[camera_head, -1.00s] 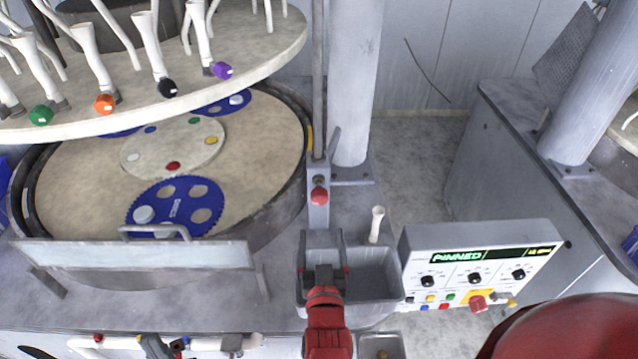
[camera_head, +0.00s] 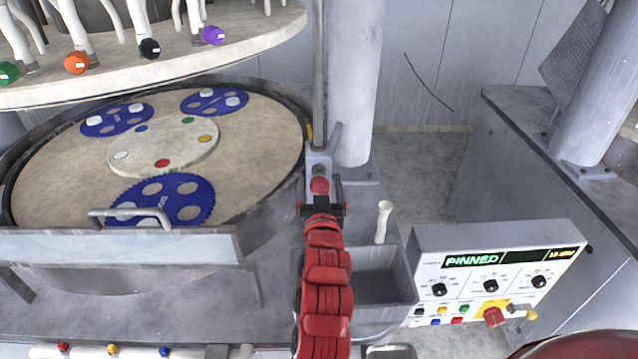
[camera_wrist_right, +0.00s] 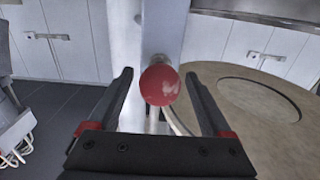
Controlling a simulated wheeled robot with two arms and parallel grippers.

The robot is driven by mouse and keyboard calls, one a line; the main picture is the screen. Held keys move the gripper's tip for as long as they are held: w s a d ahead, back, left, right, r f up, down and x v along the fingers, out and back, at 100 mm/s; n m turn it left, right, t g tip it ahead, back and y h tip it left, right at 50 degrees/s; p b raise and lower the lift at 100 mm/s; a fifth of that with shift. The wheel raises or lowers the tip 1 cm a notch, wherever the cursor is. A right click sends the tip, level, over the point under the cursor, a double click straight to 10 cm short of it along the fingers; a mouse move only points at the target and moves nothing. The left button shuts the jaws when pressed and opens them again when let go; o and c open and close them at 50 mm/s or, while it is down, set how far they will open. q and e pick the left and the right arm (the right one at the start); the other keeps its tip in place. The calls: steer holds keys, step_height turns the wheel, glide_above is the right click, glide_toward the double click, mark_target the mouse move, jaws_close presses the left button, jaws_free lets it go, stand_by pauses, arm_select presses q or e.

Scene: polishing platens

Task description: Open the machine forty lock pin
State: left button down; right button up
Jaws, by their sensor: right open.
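The lock pin is a red ball knob (camera_head: 319,186) on a grey bracket beside the round platen (camera_head: 60,170), at the foot of a thin vertical rod. My right gripper (camera_head: 321,200) is at the knob with its fingers open. In the right wrist view the red knob (camera_wrist_right: 160,85) appears between the two open fingers (camera_wrist_right: 160,95), with a gap on each side. The control panel (camera_head: 495,265) at the right displays "PINNED" in green. My left gripper is not in view.
A grey bin (camera_head: 385,278) and a white upright handle (camera_head: 383,222) stand to the right of my right arm. A thick grey column (camera_head: 352,90) rises behind the knob. The upper disc (camera_head: 150,75) with colored knobs overhangs the platen at the left.

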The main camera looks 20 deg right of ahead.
mark_target(319, 171)
steer(key=shift+x, duration=0.95)
steer(key=shift+w+d, duration=0.1)
steer(key=shift+w, duration=0.25)
jaws_close()
